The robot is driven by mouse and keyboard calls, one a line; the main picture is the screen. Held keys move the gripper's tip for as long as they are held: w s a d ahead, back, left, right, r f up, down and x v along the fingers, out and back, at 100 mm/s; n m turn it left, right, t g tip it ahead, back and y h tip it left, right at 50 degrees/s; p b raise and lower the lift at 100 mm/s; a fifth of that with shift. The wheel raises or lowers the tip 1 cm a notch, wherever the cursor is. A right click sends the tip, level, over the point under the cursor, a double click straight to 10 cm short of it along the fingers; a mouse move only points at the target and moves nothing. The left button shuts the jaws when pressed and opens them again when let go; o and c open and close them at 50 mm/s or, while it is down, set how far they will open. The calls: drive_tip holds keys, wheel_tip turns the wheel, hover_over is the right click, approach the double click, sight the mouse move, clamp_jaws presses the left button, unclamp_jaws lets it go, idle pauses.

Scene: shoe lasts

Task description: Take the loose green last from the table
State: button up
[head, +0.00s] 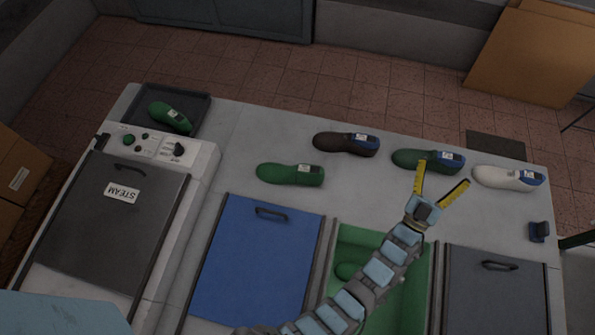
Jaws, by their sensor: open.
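A plain green last (290,174) with a pale label lies on the grey table (232,150), left of the middle. Another green last (405,158) with a blue heel part lies further right, between a brown last (340,142) and a white last (500,177); both also have blue heel parts. My gripper (444,174) is open and empty, its yellow fingers spread. Its left fingertip overlaps the blue-heeled green last in the picture; I cannot tell if they touch. The plain green last is well to my gripper's left.
A green last (170,117) lies in a black tray (204,118) at the back left. The steam box (108,220), blue lid (255,262) and dark grey lid (498,298) are closed. An open green bin (418,290) holds a green last (348,271). A small blue block (539,231) stands right.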

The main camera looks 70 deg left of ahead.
drive_tip(key=w+a+f+m+g+h+b, duration=0.3)
drive_tip(key=w+a+m+h, duration=0.15)
drive_tip(key=w+a, duration=0.6)
drive_tip(key=w+a+f+m+g+h+b, duration=0.2)
drive_tip(key=w+a+f+m+g+h, duration=0.15)
drive_tip(key=w+a+h, duration=0.45)
drive_tip(key=m+g+h+b, duration=0.3)
drive_tip(key=m+g+b, duration=0.3)
drive_tip(key=g, duration=0.8)
hover_over(298, 170)
drive_tip(key=p, duration=0.1)
wheel_tip(298, 170, down, 16)
drive_tip(key=m, duration=0.1)
drive_tip(key=shift+y, duration=0.25)
drive_tip(key=f, duration=0.3)
drive_tip(key=f+b, duration=0.1)
drive_tip(key=f, duration=0.3)
drive_tip(key=f+b, duration=0.1)
drive_tip(key=f, duration=0.3)
drive_tip(key=shift+w+a, duration=0.15)
drive_tip(key=shift+w, duration=0.15)
drive_tip(key=shift+s+a+f, duration=0.1)
drive_tip(key=shift+a+f, duration=0.05)
drive_tip(key=shift+f, duration=0.7)
drive_tip(key=shift+a+f, duration=0.15)
drive_tip(key=shift+f, duration=1.3)
drive_tip(key=shift+f+b, duration=0.3)
drive_tip(key=shift+f, duration=0.15)
